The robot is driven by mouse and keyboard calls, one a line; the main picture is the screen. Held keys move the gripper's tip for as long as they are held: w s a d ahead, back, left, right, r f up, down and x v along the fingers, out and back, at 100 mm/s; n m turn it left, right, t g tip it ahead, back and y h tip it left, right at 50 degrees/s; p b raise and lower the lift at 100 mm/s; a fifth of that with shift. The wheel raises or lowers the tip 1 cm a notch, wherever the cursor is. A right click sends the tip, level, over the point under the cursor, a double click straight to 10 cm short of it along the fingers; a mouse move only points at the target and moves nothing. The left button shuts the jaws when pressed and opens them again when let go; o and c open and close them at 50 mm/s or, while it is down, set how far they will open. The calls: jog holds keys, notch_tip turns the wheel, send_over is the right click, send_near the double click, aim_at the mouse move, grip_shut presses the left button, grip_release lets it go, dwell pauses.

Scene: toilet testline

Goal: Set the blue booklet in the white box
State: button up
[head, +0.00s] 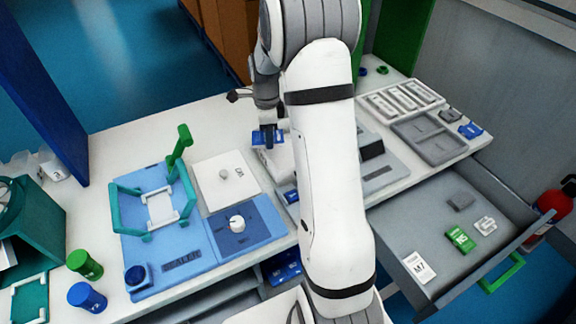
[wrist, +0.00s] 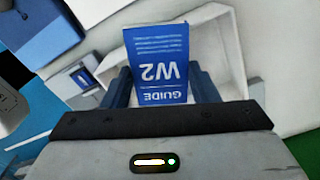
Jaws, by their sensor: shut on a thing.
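The blue booklet (wrist: 158,55), printed "GUIDE W2", stands between the two dark fingers of my gripper (wrist: 163,84) in the wrist view. My gripper is shut on it. The white box (wrist: 226,45) lies behind and below the booklet in that view, its pale walls showing around it. In the head view, my gripper (head: 268,134) holds the booklet (head: 259,139) over the white box (head: 279,162). My arm hides the right part of the box there. I cannot tell how far the booklet is above the box floor.
A blue board with a teal frame (head: 113,208) and a white panel with a knob (head: 236,223) are to the left. A grey tray (head: 432,140) is at the right. An open drawer (head: 420,218) holds a green box (head: 460,237) and small items.

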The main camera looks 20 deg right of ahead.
jog(key=d+m+b, duration=0.6)
jog(key=m+b, duration=0.1)
jog(key=m, duration=0.7)
jog(key=f, duration=0.9)
jog(key=shift+d+f, duration=0.15)
jog(key=shift+d, duration=0.05)
jog(key=shift+f, duration=0.1)
jog(key=o, duration=1)
